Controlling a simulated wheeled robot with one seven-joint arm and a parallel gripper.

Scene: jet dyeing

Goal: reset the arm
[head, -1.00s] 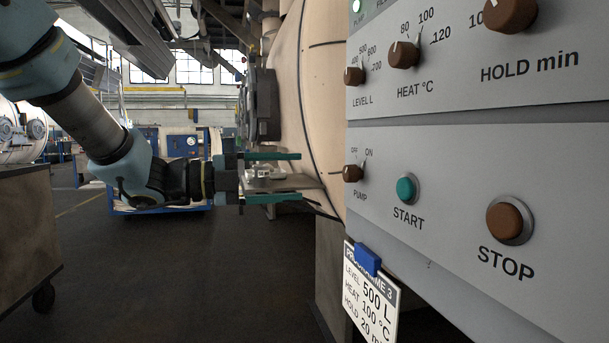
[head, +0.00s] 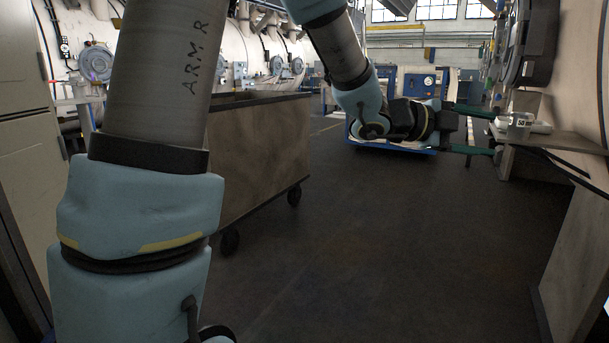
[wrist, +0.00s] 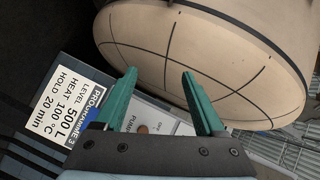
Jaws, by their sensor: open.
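My gripper (head: 478,131) is open, with its two green fingers apart, and points right in the head view. In the head view a small shelf (head: 560,143) on the right holds a small grey and white object marked 50 (head: 519,126), just beyond the fingertips; I cannot tell how far behind or in front it lies. In the wrist view my gripper (wrist: 157,82) shows nothing between its fingers. Beyond them are a large pale rounded vessel (wrist: 215,60), a programme card (wrist: 72,105) reading 500 L, 100 °C, 20 min, and part of a control panel (wrist: 150,118).
A brown wheeled bin (head: 255,150) stands at the middle left. A blue cart (head: 400,148) is behind my arm. Pale machines (head: 245,45) line the left back. The dark floor (head: 390,230) in the middle is clear.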

